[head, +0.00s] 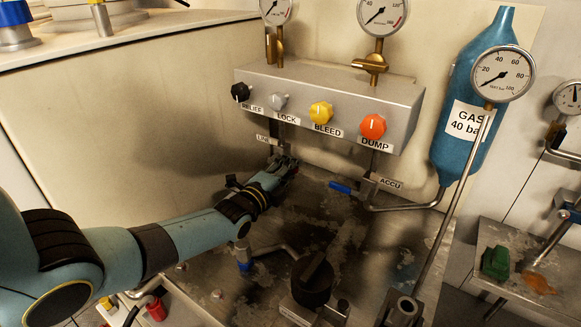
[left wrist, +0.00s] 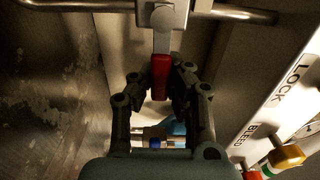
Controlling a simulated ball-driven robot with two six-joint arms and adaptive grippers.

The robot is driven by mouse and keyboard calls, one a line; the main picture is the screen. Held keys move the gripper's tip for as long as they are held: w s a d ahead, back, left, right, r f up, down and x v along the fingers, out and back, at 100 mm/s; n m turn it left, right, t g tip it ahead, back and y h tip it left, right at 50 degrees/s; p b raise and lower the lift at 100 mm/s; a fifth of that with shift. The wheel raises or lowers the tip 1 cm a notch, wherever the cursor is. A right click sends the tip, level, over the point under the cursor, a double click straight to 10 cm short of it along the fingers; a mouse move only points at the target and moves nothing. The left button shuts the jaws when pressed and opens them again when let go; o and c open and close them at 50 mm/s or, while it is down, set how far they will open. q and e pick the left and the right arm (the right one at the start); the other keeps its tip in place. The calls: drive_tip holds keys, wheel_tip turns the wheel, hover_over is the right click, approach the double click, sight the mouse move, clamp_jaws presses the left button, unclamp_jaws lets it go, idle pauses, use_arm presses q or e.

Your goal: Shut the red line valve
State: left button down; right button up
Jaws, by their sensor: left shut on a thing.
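The red line valve shows in the left wrist view as a red-sleeved lever (left wrist: 160,77) on a metal shank, below a pipe that runs across the top. My left gripper (left wrist: 158,88) is shut on the red lever, with a finger on each side of it. In the head view my left gripper (head: 285,168) reaches in under the grey valve panel, near the LINE label (head: 263,138). There the gripper hides the red lever. My right gripper is not in view.
The panel (head: 325,98) carries black, grey, yellow and orange knobs just above my gripper. A blue lever (head: 341,188) lies to the right of it by the ACCU label. A blue gas bottle (head: 470,110) stands right. A black round part (head: 312,280) sits in front.

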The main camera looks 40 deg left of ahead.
use_arm(q)
drive_tip(key=shift+s+f, duration=0.2)
drive_tip(key=shift+f, duration=0.15)
drive_tip(key=c, duration=1.2)
unclamp_jaws()
drive_tip(key=shift+r, duration=0.15)
drive_tip(key=shift+c, duration=0.2)
drive_tip(key=shift+w+r, duration=0.1)
drive_tip(key=s+d, duration=0.1)
drive_tip(key=s, duration=1.1)
drive_tip(key=shift+d, duration=0.15)
